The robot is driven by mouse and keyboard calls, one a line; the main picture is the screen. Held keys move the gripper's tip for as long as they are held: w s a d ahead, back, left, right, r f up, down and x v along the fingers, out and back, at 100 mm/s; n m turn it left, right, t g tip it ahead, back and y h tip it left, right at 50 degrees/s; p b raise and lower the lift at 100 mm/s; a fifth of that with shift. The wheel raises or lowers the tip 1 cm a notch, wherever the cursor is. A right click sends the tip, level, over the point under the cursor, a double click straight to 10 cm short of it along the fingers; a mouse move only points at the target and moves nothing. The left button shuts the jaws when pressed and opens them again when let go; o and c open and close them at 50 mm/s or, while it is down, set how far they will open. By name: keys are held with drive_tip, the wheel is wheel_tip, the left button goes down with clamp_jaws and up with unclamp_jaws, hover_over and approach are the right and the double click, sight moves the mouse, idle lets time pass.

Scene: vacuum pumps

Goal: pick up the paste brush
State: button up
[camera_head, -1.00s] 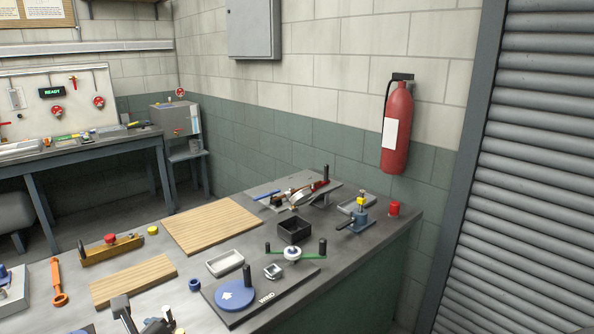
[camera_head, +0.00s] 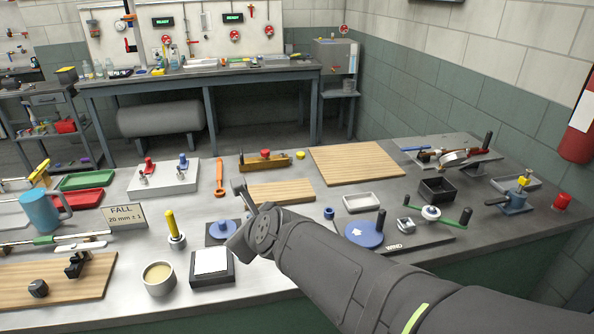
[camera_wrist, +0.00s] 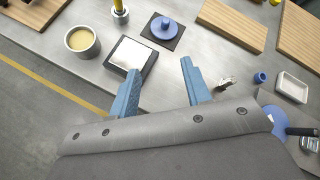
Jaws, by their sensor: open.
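A yellow-handled tool (camera_head: 172,226) stands upright in a small metal holder, left of my arm; it looks like the paste brush, but its bristles are hidden. Its lower part shows at the top of the wrist view (camera_wrist: 120,12). A round cup (camera_head: 159,280) of cream-coloured paste stands just in front of it and also shows in the wrist view (camera_wrist: 82,42). My gripper (camera_wrist: 160,72) is open and empty, its two blue fingers apart near the table's front edge, right of the cup and the yellow-handled tool. In the head view I cannot make out its fingers.
A black-framed white plate (camera_head: 212,264) lies between the cup and my arm, with a blue round part (camera_head: 222,230) behind it. A blue mug (camera_head: 42,211) and a FALL sign (camera_head: 124,217) stand left. A wooden board (camera_head: 280,191) lies behind my arm.

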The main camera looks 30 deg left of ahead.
drive_tip(key=a+r+n+g+h, duration=0.3)
drive_tip(key=a+r+n+g, duration=0.1)
drive_tip(key=a+n, duration=1.1)
drive_tip(key=n+h, duration=0.7)
drive_tip(key=n, duration=0.9)
approach(169, 210)
drive_tip(key=shift+n, duration=0.3)
wheel_tip(169, 210, down, 10)
drive_tip(key=shift+w+d+r, duration=0.1)
drive_tip(key=f, duration=0.5)
drive_tip(key=shift+s+d, duration=0.2)
drive_tip(key=shift+s, duration=0.05)
clamp_jaws()
